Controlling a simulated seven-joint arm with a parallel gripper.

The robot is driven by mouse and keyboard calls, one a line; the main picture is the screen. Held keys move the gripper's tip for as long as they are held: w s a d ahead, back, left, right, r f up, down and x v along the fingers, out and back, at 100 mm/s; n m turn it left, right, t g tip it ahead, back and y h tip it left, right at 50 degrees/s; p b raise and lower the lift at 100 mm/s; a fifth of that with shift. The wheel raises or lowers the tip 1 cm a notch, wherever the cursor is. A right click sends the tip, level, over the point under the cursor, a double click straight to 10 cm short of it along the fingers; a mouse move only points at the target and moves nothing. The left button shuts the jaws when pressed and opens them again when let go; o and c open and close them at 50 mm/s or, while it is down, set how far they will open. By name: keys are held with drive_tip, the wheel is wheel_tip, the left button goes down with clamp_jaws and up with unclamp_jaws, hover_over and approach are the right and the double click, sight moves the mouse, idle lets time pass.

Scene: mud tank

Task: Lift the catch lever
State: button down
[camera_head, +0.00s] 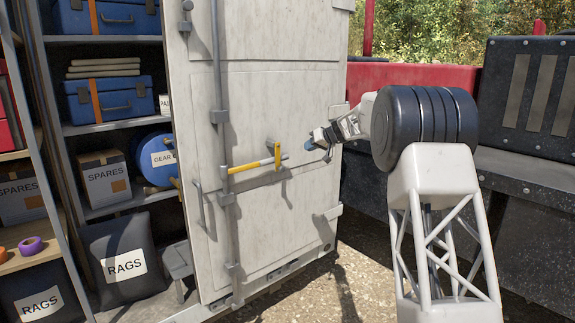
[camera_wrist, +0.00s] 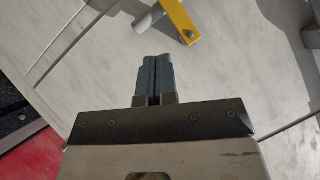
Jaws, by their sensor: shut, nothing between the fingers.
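A yellow-sleeved lever (camera_head: 250,166) lies nearly level across the pale door, joined at its left end to the upright lock rod. A short yellow catch piece (camera_head: 277,155) stands upright at its right end. In the wrist view the yellow catch piece (camera_wrist: 181,20) shows at the top, beside the grey end of a bar (camera_wrist: 148,20). I cannot tell which yellow part is the catch lever. My gripper (camera_head: 311,142) is right of the catch piece, apart from it. In the wrist view its blue-grey fingers (camera_wrist: 154,70) are shut together and empty, below the yellow piece.
The pale door (camera_head: 270,105) carries a grey vertical rod (camera_head: 220,100) and a grey handle (camera_head: 199,205). Shelves at left hold blue cases (camera_head: 110,98), a spares box (camera_head: 105,178) and a rags bag (camera_head: 122,258). Open ground lies right of the door's foot.

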drive_tip(key=shift+a, duration=0.1)
idle(0.3)
drive_tip(key=s+f+x, duration=0.2)
drive_tip(key=x, duration=1)
drive_tip(key=shift+w+f, duration=0.15)
drive_tip(key=shift+f, duration=0.2)
